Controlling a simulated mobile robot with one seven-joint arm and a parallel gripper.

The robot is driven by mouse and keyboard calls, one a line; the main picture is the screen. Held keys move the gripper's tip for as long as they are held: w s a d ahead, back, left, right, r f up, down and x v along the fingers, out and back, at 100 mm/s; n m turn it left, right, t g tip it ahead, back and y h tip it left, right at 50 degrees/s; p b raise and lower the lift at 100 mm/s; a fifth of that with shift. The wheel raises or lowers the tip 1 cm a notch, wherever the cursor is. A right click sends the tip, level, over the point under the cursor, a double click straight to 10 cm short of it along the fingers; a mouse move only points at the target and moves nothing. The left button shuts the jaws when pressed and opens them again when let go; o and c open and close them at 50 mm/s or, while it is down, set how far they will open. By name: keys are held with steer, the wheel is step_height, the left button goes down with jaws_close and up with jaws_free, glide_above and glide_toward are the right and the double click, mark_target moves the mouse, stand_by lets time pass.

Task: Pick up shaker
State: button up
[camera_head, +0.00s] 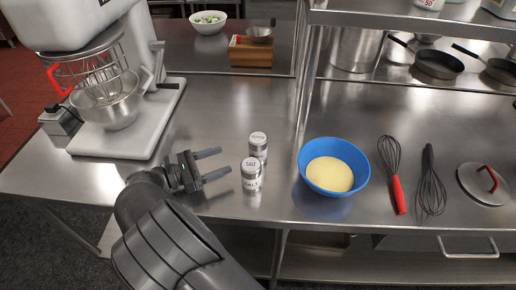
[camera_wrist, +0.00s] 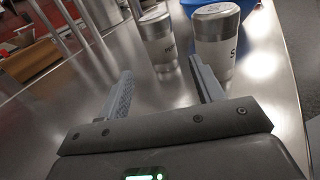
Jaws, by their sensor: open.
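Two metal shakers with white labels stand upright side by side on the steel counter in the head view. The salt shaker (camera_head: 251,174) is nearer the counter's front edge, and the pepper shaker (camera_head: 258,147) is just behind it. My gripper (camera_head: 215,164) is open and empty to the left of both, its fingers pointing right toward them. In the wrist view, the salt shaker (camera_wrist: 217,42) is beyond the right fingertip and the pepper shaker (camera_wrist: 158,40) is beyond the gap between the fingers (camera_wrist: 162,80). Neither shaker is between the fingers.
A blue bowl (camera_head: 302,160) with yellow contents stands right of the shakers. Two whisks (camera_head: 391,153) and a lid (camera_head: 482,184) lie farther right. A stand mixer (camera_head: 131,130) is at the left. A shelf post (camera_head: 303,75) rises behind the shakers.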

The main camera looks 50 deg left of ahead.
mark_target(251, 149)
steer(key=x, duration=0.5)
steer(key=shift+r, duration=0.1)
steer(key=x, duration=0.5)
steer(key=shift+w, duration=0.4)
steer(key=shift+c, duration=0.3)
steer(key=c, duration=0.8)
